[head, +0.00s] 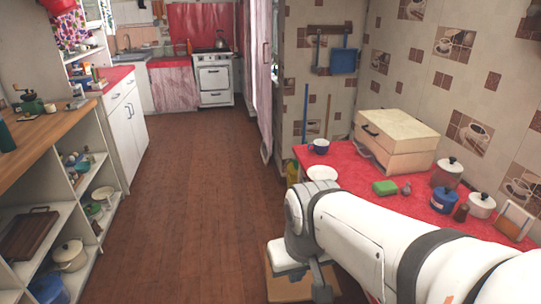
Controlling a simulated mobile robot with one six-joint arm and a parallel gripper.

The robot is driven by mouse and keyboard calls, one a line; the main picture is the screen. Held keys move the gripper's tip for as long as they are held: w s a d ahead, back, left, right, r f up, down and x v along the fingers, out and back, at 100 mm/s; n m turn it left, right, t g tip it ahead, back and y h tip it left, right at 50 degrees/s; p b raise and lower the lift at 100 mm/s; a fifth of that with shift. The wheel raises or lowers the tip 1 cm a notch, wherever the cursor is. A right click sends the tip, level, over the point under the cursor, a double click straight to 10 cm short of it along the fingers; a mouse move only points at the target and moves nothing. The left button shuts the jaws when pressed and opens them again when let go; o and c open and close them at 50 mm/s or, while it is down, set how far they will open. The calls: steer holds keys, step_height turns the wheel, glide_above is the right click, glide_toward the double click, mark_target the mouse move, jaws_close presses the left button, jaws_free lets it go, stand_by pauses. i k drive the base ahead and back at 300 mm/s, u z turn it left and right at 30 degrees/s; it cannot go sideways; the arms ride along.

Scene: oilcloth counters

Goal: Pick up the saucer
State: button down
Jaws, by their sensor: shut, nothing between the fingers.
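The saucer (322,173) is a white, shallow round dish. It lies on the red oilcloth of the right-hand table (350,160), close to its left edge, and part of its near side is close to my white arm. My arm reaches in from the lower right and bends down beside the table edge. My gripper (321,292) is a dark shape below the arm's bend, low over the floor side, apart from and below the saucer. It is shut and empty, and its tips are hard to make out.
A cream bread box (397,138), a green sponge (385,187) and several lidded pots stand farther right. An open shelf unit (60,190) lines the left. The wooden floor (190,200) between is clear.

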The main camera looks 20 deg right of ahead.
mark_target(316, 174)
steer(key=u, duration=0.05)
steer(key=i, duration=1)
steer(key=z, duration=0.05)
